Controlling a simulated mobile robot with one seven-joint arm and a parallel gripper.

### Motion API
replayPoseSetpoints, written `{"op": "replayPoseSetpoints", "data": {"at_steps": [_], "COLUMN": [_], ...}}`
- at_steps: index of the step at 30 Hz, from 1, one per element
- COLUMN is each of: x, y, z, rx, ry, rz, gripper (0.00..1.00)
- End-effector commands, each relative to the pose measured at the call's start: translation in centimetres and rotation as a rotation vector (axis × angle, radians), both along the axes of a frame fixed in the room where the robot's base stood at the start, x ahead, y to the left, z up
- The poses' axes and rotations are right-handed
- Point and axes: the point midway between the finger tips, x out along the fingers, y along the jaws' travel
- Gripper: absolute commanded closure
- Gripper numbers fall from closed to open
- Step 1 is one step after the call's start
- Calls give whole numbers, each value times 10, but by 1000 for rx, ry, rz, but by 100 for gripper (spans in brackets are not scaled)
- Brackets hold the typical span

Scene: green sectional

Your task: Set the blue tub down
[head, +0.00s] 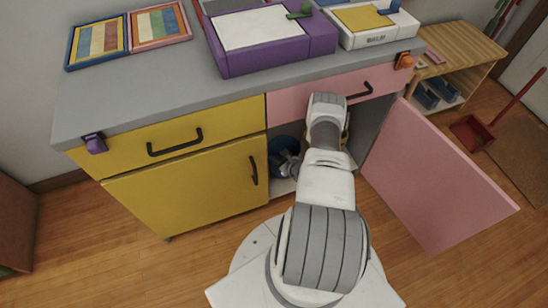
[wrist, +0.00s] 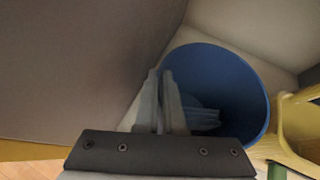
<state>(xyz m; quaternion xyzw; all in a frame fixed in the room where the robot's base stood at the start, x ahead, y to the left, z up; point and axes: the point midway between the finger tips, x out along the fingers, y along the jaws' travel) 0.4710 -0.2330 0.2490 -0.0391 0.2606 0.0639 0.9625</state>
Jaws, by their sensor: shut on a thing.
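The blue tub (wrist: 228,82) fills the right middle of the wrist view, its open mouth facing the camera. My gripper (wrist: 162,78) is shut on the tub's left rim, with the wall between its fingers. In the head view the tub (head: 283,142) shows partly inside the open cupboard under the counter, with my gripper (head: 290,164) beside it. My arm hides part of the cupboard. I cannot tell whether the tub's base touches the cupboard floor.
The pink door (head: 430,175) stands wide open to the right of my arm. The shut yellow door (head: 190,188) is at left. A pink drawer (head: 370,85) is just above the opening. A yellow curved thing (wrist: 298,118) lies close right of the tub.

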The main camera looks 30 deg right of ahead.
Motion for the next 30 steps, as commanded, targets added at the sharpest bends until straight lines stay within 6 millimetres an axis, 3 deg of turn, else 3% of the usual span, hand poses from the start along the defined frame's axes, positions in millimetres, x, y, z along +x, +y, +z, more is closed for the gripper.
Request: {"op": "replayPoseSetpoints", "data": {"at_steps": [11,17,30], "x": [0,0,-1], "y": [-1,0,-1], "z": [-5,-6,4], "rx": [0,0,-1], "ry": [-1,0,1], "rz": [-1,0,0], "gripper": [100,64,64]}}
